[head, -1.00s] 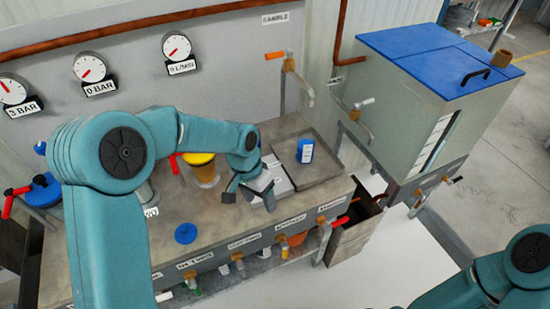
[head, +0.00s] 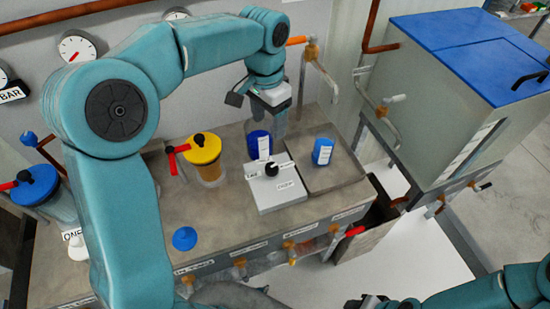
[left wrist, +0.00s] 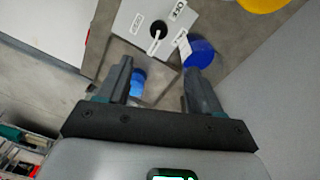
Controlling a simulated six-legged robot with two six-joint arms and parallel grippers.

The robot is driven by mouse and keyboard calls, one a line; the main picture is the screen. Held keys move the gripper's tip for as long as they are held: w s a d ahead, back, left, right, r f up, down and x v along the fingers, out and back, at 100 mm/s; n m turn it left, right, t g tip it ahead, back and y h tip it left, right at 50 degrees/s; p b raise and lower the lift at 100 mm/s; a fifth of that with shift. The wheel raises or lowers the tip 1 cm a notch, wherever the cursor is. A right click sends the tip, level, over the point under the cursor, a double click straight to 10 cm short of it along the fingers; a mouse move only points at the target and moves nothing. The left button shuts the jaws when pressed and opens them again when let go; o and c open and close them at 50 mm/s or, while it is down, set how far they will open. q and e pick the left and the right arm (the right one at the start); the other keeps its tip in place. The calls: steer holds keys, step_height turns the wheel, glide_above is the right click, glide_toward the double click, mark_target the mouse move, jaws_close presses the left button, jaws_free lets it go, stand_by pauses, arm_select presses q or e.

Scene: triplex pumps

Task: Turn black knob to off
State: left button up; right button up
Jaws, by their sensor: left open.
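The black knob (head: 271,169) sits on top of a small light grey box (head: 283,203) with white labels, on the bench. The knob (left wrist: 157,29) and box (left wrist: 128,22) also show in the left wrist view. My left gripper (head: 279,122) is open and empty, raised above and behind the box in the head view. In the left wrist view the knob lies beyond the gap between the fingertips (left wrist: 157,72), apart from them. Only a dark piece of my right gripper (head: 368,301) shows at the bottom edge.
A dark blue labelled container (head: 258,146) stands behind the box, under my left gripper. A blue labelled jar (head: 323,151) stands in the tray at right. A yellow-lidded jar (head: 206,168) and a blue cap (head: 185,238) are to the left. A tap (head: 314,53) rises behind.

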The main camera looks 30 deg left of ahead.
mark_target(272, 167)
arm_select(q)
steer(key=f, duration=1.5)
steer(key=shift+s+d, duration=0.3)
steer(key=shift+s, duration=0.05)
steer(key=shift+d+f, duration=0.1)
steer(key=shift+f, duration=0.45)
steer(key=shift+w, duration=0.1)
steer(key=c, duration=1.1)
